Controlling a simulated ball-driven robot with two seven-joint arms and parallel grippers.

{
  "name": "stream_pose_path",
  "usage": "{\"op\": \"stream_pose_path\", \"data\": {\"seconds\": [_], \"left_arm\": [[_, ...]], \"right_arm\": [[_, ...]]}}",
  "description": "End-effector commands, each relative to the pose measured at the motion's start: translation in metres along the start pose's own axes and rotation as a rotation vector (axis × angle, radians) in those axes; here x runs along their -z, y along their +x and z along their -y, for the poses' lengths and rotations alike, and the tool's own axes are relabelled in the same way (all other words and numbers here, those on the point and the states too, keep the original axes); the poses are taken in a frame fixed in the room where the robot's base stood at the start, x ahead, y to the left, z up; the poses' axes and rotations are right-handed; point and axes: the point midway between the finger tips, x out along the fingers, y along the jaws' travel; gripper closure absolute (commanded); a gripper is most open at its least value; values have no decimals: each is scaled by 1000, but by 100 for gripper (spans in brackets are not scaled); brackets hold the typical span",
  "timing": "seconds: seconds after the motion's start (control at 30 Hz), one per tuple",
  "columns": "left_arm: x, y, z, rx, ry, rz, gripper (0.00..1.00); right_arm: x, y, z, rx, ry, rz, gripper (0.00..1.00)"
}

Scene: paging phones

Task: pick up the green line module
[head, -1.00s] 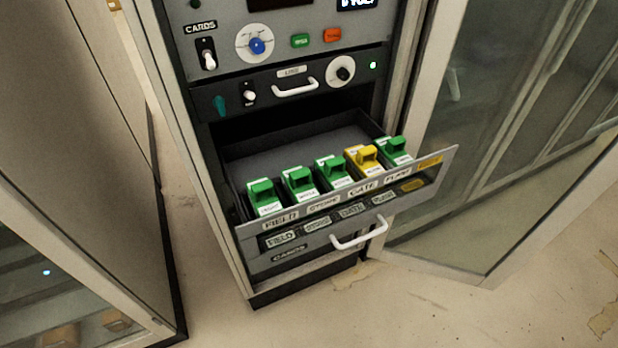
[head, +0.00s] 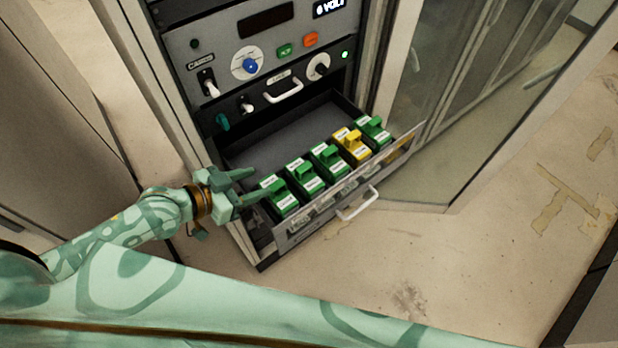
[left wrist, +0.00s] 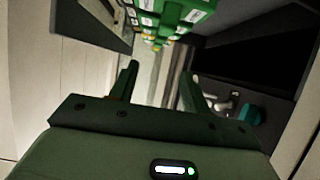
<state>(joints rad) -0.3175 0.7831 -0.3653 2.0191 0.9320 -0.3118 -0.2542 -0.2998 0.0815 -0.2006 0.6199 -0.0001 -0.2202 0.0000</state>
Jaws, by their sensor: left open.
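Several green line modules stand in a row in the open drawer, with one yellow module (head: 352,144) among them. The nearest green module (head: 281,198) is at the left end of the row, and another green module (head: 374,132) is at the right end. My left gripper (head: 260,181) is open and empty at the drawer's left side, its fingers pointing toward the left-end green module. In the left wrist view, the open fingers (left wrist: 159,74) show nothing between them, and green modules (left wrist: 178,12) are beyond them at the top. My right gripper is out of view.
The drawer (head: 262,150) is pulled out, with bare floor behind the modules. Its front has a white handle (head: 357,204). Above it is a panel with knobs and switches (head: 247,63). A glass door (head: 440,130) stands open at the right.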

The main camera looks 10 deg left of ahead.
Motion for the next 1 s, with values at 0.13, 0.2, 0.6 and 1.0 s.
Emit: {"op": "stream_pose_path", "data": {"seconds": [0.13, 0.2, 0.6, 1.0], "left_arm": [[2, 39, 1, 2, -1, -6, 53], [1, 56, 1, 2, -2, -4, 53], [0, 106, 1, 1, -1, -1, 53], [-2, 143, 1, 1, 1, 1, 53]], "right_arm": [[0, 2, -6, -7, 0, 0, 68], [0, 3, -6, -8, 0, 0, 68], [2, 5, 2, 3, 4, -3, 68], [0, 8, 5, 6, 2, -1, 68]]}}
